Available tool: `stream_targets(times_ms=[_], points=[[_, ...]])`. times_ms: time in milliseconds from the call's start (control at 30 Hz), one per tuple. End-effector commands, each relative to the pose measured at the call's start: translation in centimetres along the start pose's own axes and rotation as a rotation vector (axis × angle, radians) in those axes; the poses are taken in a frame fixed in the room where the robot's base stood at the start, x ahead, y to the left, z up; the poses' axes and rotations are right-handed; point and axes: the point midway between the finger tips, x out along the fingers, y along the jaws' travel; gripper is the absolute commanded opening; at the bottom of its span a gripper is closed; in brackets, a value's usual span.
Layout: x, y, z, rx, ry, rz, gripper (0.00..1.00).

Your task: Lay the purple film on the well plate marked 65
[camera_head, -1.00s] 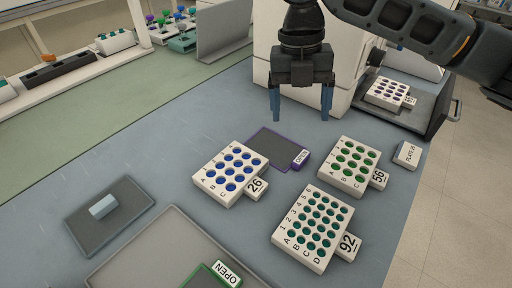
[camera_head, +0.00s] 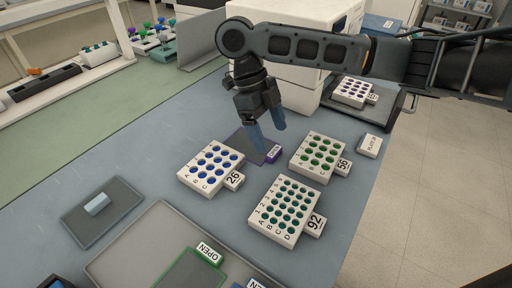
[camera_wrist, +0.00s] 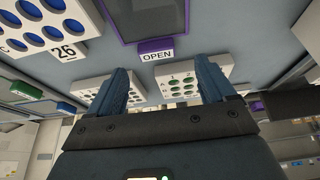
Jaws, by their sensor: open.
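The purple film (camera_head: 247,141) is a dark sheet with a purple edge and a purple tab marked OPEN (camera_head: 273,153). It lies flat on the bench behind plate 26; the wrist view shows its sheet (camera_wrist: 145,20) and tab (camera_wrist: 156,50). My gripper (camera_head: 267,139) is open and empty, just above the film near the tab, and hides part of it. In the wrist view the fingers (camera_wrist: 163,75) stand apart below the tab. A white plate with purple wells (camera_head: 352,91) sits in the open drawer at the right; its label is too small to read surely.
Plates 26 (camera_head: 211,167), 56 (camera_head: 319,156) and 92 (camera_head: 284,210) stand close around the film. A PLATE IN block (camera_head: 370,146) lies near the right bench edge. A grey tray (camera_head: 130,250) holds a green-edged film (camera_head: 190,270). The white machine (camera_head: 305,92) stands behind.

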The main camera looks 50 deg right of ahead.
Motion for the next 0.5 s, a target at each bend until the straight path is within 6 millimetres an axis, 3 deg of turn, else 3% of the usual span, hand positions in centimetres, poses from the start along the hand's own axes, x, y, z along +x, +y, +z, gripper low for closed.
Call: stream_targets(times_ms=[300,500], points=[[4.0,0.5,-0.1,0.003,0.000,0.001,0.83],[4.6,0.5,0.0,0.001,0.000,0.000,0.83]])
